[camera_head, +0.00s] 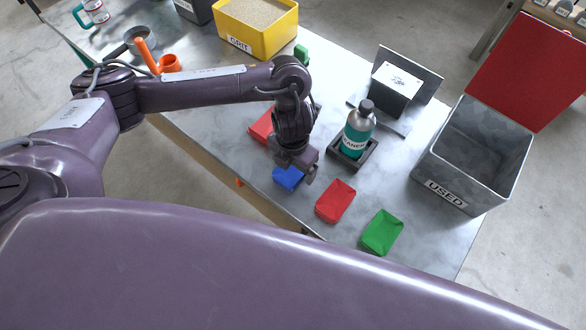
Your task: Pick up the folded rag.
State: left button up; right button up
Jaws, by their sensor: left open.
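Several folded rags lie on the grey table (220,110). A blue rag (288,178) lies under my left gripper (300,172), partly hidden by it. A red rag (335,201) lies just right of the blue one, and a green rag (382,232) lies further right, near the front edge. Another red rag (262,127) lies behind my left wrist, partly hidden. My left gripper points down and is open. I cannot tell whether its fingers touch the blue rag. My right gripper is out of view.
A cleaner bottle (358,130) stands in a dark holder (352,155) right of my gripper. Behind are a dark stand (425,83) and a yellow GRIT bin (262,38). A grey USED bin (445,190) stands at the right. An orange item (168,64) lies at the left.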

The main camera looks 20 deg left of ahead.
pick_arm(q)
jog(key=shift+f, duration=0.8)
jog(key=shift+c, duration=0.5)
jog(key=c, duration=1)
jog(key=shift+o, duration=0.2)
jog(key=shift+r, duration=0.1)
jog(key=shift+r, duration=0.5)
notch_tip(320, 180, up, 8)
jog(key=p, duration=0.3)
jog(key=shift+w+f, duration=0.15)
notch_tip(320, 180, up, 11)
jog(key=shift+p, duration=0.45)
